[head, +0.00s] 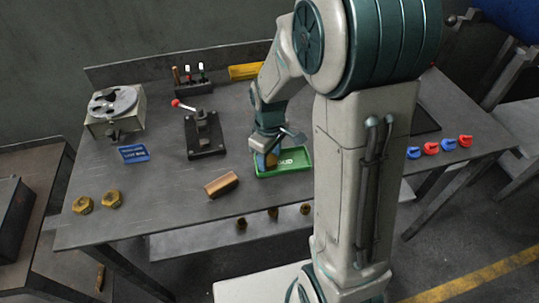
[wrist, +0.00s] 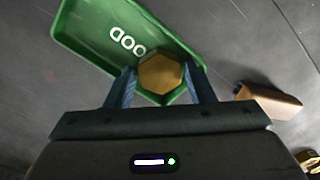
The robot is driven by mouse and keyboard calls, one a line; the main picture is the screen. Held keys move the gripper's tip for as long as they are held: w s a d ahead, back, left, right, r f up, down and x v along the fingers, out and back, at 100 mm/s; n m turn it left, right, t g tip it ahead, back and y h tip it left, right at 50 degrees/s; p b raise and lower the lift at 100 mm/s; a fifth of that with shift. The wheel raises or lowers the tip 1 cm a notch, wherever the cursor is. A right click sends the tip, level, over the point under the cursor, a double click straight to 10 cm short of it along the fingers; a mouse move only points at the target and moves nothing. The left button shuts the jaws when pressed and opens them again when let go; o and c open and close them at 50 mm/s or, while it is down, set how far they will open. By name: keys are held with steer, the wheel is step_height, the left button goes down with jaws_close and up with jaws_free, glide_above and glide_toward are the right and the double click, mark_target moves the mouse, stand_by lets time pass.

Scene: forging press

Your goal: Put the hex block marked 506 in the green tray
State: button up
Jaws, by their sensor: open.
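The green tray (head: 295,170), with white lettering partly covered, lies on the table just left of my arm's column; it also fills the upper left of the wrist view (wrist: 92,32). A brass hex block (wrist: 162,78) is at the tray's near end, between my gripper's two blue fingers, and shows small in the head view (head: 271,160). I cannot read a number on it. My gripper (wrist: 161,84) is open, with a finger on each side of the block. Two more brass hex blocks (head: 82,205) (head: 111,199) lie at the table's front left, their marks unreadable.
A brown block (head: 221,185) lies left of the tray. A lever fixture (head: 204,135), a blue sign (head: 134,153) and a grey machine (head: 116,108) stand farther left. Red and blue pieces (head: 431,148) sit at the right edge. The front middle of the table is clear.

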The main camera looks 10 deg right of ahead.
mark_target(269, 160)
step_height(269, 160, up, 11)
steer(key=s+d+r+m+t, duration=0.2)
steer(key=s+m, duration=0.6)
steer(key=s, duration=0.6)
steer(key=shift+r+t, duration=0.3)
steer(key=shift+t, duration=0.2)
steer(key=shift+d, duration=0.1)
